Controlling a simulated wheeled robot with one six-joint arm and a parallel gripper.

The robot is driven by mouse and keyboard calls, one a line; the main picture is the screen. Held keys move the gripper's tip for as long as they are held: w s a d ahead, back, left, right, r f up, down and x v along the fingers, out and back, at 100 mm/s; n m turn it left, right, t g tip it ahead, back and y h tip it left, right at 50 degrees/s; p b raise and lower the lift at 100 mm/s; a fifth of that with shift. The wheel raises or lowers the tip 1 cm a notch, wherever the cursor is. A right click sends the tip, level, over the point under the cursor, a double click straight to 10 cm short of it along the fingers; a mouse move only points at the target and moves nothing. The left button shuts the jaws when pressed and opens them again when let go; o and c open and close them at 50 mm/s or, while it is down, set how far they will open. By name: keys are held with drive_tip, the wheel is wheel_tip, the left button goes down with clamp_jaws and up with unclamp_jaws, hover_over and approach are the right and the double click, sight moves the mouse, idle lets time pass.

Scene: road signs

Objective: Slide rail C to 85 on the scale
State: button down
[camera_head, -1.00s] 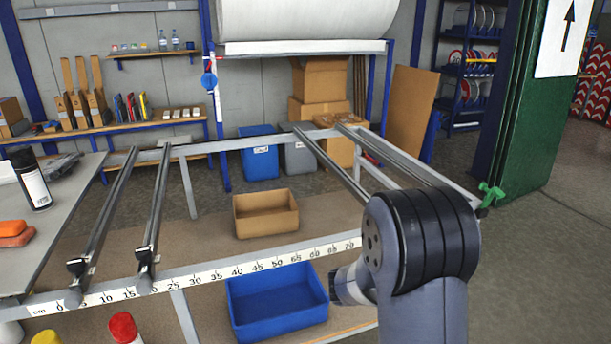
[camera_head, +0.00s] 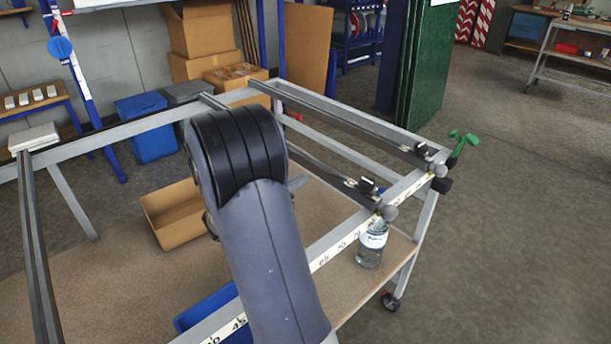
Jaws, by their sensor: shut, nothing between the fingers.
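Two dark grey rails cross the frame on the right. The inner rail (camera_head: 327,178) passes behind my arm and ends at a black clamp and round knob on the front scale bar. The outer rail (camera_head: 345,124) ends at a similar clamp farther right. No letter is readable on either, so I cannot tell which is rail C. The white scale strip (camera_head: 334,250) runs along the front bar. Its numbers are small and tilted, and my arm covers part of it. Another rail (camera_head: 38,250) stands at the left edge. My gripper is hidden behind my arm.
A clear bottle (camera_head: 373,244) stands on the lower shelf below the inner rail's clamp. A cardboard tray (camera_head: 172,222) and a blue bin (camera_head: 207,304) lie left of my arm. A green clamp (camera_head: 463,144) sticks out at the right corner. Floor to the right is clear.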

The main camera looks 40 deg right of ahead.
sight(315, 171)
drive_tip(key=shift+s+d, duration=0.1)
drive_tip(key=shift+d, duration=1.4)
drive_tip(key=d, duration=0.3)
drive_tip(key=shift+s+d, duration=0.1)
drive_tip(key=shift+s, duration=0.05)
drive_tip(key=shift+a, duration=0.3)
drive_tip(key=a, duration=1.3)
drive_tip(key=shift+w+a, duration=0.25)
drive_tip(key=shift+w, duration=0.2)
drive_tip(key=shift+d, duration=0.1)
